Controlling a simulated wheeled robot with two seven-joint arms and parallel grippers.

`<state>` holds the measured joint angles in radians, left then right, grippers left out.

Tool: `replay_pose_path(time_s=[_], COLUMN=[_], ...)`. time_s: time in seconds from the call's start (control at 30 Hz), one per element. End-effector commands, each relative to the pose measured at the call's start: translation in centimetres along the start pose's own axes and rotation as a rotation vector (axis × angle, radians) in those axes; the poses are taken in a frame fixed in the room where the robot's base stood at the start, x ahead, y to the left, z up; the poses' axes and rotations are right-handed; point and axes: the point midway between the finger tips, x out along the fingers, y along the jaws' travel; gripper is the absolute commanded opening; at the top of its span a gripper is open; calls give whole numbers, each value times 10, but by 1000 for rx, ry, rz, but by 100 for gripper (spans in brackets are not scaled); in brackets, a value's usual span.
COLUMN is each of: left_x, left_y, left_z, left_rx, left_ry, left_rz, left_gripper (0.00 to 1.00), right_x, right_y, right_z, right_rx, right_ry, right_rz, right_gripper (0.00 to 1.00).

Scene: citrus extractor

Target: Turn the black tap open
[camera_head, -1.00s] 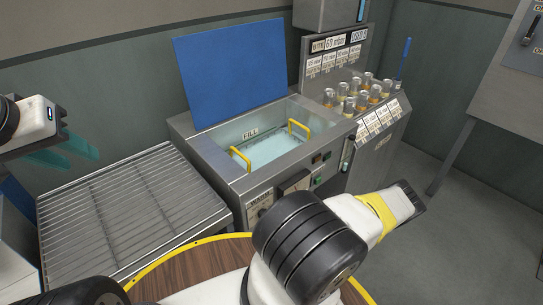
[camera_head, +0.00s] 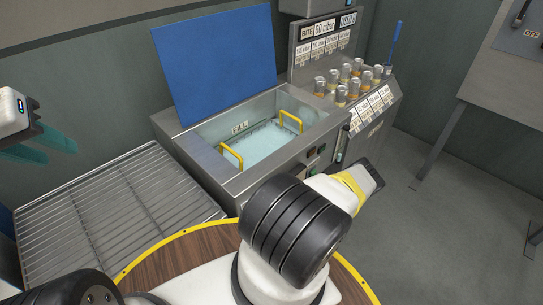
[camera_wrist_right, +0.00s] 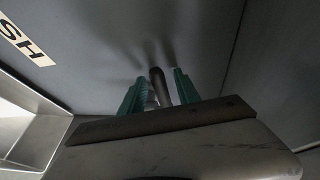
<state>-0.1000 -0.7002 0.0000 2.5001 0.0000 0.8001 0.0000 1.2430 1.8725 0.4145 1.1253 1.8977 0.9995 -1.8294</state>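In the right wrist view a dark, slim upright handle (camera_wrist_right: 160,88), apparently the black tap, stands in front of a grey metal panel. My right gripper (camera_wrist_right: 160,82) has its two teal fingers on either side of it, apart, with narrow gaps that look unclosed. The handle's lower end is hidden behind my gripper body. In the head view my right arm reaches down beside the machine and its fingers are hidden. My left gripper (camera_head: 52,148) hangs at the left edge, open and empty, over the wire rack.
The steel machine (camera_head: 215,170) has a raised blue lid (camera_head: 215,65) and a basin with yellow handles (camera_head: 232,157). Several small jars (camera_head: 353,85) stand on its right part. A wire rack (camera_head: 110,205) lies left.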

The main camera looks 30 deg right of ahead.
Motion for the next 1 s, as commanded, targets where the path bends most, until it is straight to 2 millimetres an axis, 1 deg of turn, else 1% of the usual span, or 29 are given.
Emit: replay_pose_path(time_s=[0.2, 0.23, 0.3, 0.37, 0.4, 0.43, 1.0], left_x=[0, 0, 0, 0, 0, 0, 0], left_y=[0, 0, 0, 0, 0, 0, 0], left_z=[0, 0, 0, 0, 0, 0, 0], left_rx=[0, 0, 0, 0, 0, 0, 0], left_ry=[0, 0, 0, 0, 0, 0, 0], left_rz=[0, 0, 0, 0, 0, 0, 0], left_gripper=[36, 36, 36, 36, 36, 36, 36], right_x=[1, 1, 1, 1, 0, 0, 0], right_y=[0, 0, 0, 0, 0, 0, 0], right_z=[0, 0, 0, 0, 0, 0, 0], right_rx=[1, 1, 1, 1, 1, 1, 1], right_ry=[0, 0, 0, 0, 0, 0, 1], right_rz=[0, 0, 0, 0, 0, 0, 0], right_gripper=[39, 37, 23, 11, 3, 0, 0])
